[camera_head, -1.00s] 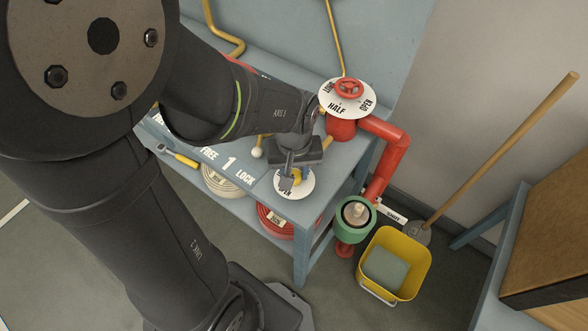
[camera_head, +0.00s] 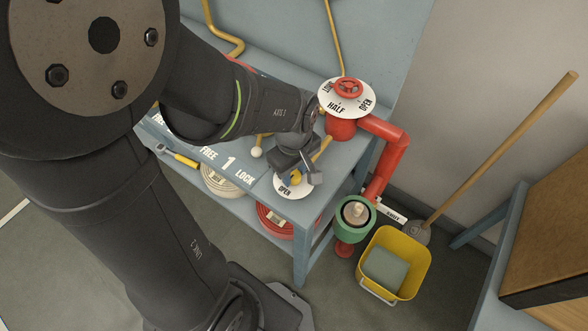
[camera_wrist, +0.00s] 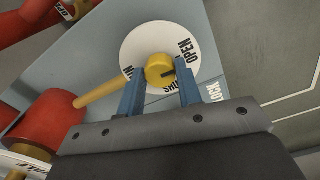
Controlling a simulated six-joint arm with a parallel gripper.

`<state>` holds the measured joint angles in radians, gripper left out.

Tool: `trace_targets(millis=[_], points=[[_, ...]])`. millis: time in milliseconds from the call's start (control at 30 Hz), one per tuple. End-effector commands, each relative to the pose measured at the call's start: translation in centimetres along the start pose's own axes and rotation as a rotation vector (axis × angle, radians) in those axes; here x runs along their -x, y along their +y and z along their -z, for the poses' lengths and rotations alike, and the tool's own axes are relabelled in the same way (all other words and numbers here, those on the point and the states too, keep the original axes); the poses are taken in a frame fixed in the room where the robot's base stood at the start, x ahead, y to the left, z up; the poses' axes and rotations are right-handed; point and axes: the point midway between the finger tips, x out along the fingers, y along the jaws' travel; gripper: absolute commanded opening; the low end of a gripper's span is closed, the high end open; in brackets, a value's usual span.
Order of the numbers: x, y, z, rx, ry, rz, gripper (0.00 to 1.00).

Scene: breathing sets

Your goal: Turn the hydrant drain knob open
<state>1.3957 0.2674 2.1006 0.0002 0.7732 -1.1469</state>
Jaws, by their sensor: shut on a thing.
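The yellow drain knob (camera_wrist: 160,70) sits on a white round dial (camera_wrist: 150,39) at the end of a yellow pipe (camera_wrist: 98,94). In the head view the dial (camera_head: 285,193) is on the blue-grey bench, with the knob (camera_head: 296,177) partly hidden by my gripper (camera_head: 303,180). In the wrist view my gripper's (camera_wrist: 160,88) two blue fingers are either side of the knob, shut on it. A dark mark on the knob points right, between these words.
A red handwheel (camera_head: 348,88) on a white dial stands behind, with a red pipe (camera_head: 386,150) running down at right to a green-collared fitting (camera_head: 354,214). A yellow bucket (camera_head: 408,262) and broom (camera_head: 500,150) are on the floor. Hoses (camera_head: 222,180) lie under the bench.

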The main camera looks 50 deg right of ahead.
Motion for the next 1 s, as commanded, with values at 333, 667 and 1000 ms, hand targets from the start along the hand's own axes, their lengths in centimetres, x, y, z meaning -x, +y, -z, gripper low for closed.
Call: trace_targets(millis=[333, 667, 1000], points=[[-0.06, -0.03, -0.03, 0.069, -0.001, 0.001, 0.09], [-0.07, -0.04, -0.04, 0.071, -0.001, 0.001, 0.09], [-0.03, -0.02, -0.02, 0.07, -0.001, 0.001, 0.54]])
